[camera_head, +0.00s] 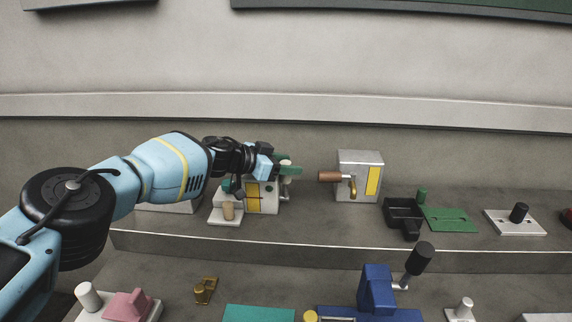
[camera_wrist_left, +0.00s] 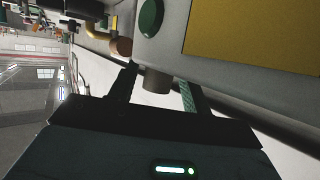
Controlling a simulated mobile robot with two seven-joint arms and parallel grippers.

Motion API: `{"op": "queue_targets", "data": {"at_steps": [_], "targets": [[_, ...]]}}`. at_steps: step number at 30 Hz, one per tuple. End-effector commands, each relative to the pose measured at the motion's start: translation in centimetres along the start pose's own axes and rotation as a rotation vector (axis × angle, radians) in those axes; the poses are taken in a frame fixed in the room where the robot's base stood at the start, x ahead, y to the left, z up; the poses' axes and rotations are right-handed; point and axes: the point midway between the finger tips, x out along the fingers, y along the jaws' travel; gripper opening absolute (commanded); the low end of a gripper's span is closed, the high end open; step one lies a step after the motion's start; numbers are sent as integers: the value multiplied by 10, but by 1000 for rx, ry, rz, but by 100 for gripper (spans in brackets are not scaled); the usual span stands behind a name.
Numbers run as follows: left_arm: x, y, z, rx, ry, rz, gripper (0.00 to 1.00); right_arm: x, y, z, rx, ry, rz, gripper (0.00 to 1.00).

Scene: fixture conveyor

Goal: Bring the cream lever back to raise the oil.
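A light grey box with a yellow panel (camera_head: 262,197) stands on the upper ledge, left of centre. In the head view, my left gripper (camera_head: 288,166) reaches over its top right corner, with a small cream piece, apparently the lever (camera_head: 286,162), at its fingertips. In the left wrist view, the two fingers of my left gripper (camera_wrist_left: 160,88) stand on either side of a dull beige knob (camera_wrist_left: 156,80), with narrow gaps showing. The knob looks like the lever's end; the rest of it is hidden. The box's yellow panel (camera_wrist_left: 255,38) and round green button (camera_wrist_left: 150,17) lie just beyond. My right gripper is out of view.
To the right stands a second grey box (camera_head: 358,165) with a brown-handled crank (camera_head: 330,176). A black tray (camera_head: 403,217) and green plate (camera_head: 450,220) follow. A blue fixture (camera_head: 376,290) with a black knob stands on the lower ledge. A wall rises behind.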

Motion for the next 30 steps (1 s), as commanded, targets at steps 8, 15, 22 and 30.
{"op": "queue_targets", "data": {"at_steps": [8, 15, 22, 30], "targets": [[-4, 1, -1, 1, -1, 2, 49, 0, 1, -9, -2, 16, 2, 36], [-37, 0, -7, 3, 4, -2, 49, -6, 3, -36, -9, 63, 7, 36], [-68, 0, -5, 4, 4, -1, 49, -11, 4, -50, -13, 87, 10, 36], [-78, 0, 0, 1, 0, 1, 49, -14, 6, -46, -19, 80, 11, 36]]}}
